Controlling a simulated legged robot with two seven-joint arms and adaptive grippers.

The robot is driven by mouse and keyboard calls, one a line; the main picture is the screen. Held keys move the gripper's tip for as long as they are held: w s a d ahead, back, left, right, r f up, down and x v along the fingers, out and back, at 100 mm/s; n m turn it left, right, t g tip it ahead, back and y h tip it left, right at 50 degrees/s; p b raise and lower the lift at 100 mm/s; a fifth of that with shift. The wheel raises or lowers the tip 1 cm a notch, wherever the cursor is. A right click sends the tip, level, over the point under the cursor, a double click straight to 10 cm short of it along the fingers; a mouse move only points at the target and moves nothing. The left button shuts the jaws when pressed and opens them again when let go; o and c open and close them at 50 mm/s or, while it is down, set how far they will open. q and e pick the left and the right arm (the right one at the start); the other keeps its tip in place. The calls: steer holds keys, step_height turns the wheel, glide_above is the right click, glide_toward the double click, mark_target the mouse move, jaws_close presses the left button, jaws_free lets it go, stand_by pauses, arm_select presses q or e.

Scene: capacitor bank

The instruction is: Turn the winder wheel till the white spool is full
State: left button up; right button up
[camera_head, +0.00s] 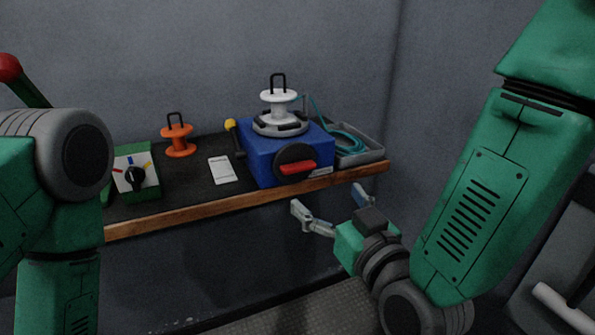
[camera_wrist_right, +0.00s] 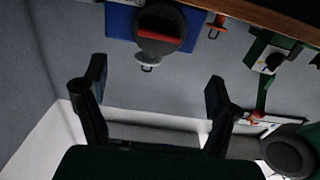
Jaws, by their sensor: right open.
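The white spool (camera_head: 279,103) stands upright, with a dark loop on top, on a grey turntable on the blue winder box (camera_head: 258,158). Its white core shows. The round dark winder wheel (camera_head: 283,154) with a red handle (camera_head: 297,168) is on the box's front face. The wheel (camera_wrist_right: 172,22) also shows upside down at the top of the right wrist view, with the white spool (camera_wrist_right: 148,58) below it. My right gripper (camera_head: 330,200) is open and empty, below and in front of the bench edge, apart from the wheel. My left gripper is out of view.
The wooden bench edge (camera_head: 200,212) runs below the box. A grey tray (camera_head: 372,156) with teal cable is right of the box. An orange spool (camera_head: 177,140), a white card (camera_head: 222,170), a yellow-topped lever (camera_head: 231,124) and a green dial box (camera_head: 135,172) stand to the left.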

mark_target(301, 168)
steer(key=x, duration=1.2)
steer(key=shift+w+f+b, duration=0.1)
steer(key=shift+w+b, duration=0.2)
steer(key=c, duration=0.9)
